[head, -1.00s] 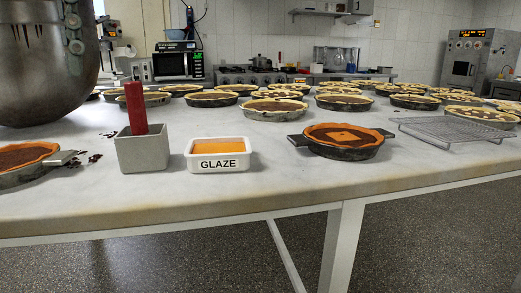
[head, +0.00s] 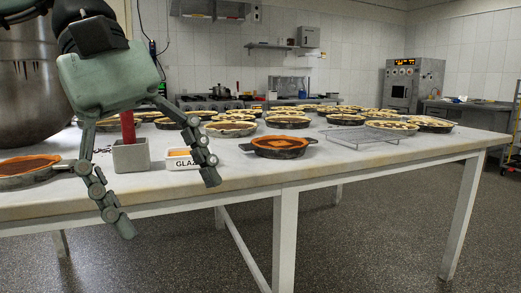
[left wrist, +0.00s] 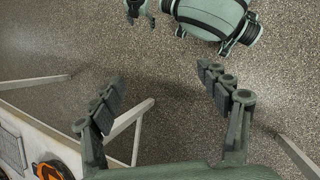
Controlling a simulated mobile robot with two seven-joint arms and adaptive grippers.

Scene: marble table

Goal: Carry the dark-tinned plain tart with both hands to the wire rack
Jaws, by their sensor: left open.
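The dark-tinned tart (head: 280,146), with an orange crust, a brown top and a handle on each side, sits flat near the table's front edge. The empty wire rack (head: 365,136) lies to its right, a little further back. My left gripper (head: 168,204) is open and empty. It hangs left of the tart and nearer the camera, its fingers crossing the table's front edge in the picture, apart from the tart. In the left wrist view its two fingers (left wrist: 160,78) are spread over the floor, with part of a tart (left wrist: 52,171) at the bottom left.
A grey box (head: 131,156) with a red-handled tool and the white glaze dish (head: 178,160) stand behind my left gripper, partly hidden. Another tart (head: 25,169) is at far left beside a large metal bowl (head: 25,80). Several tarts fill the table's back.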

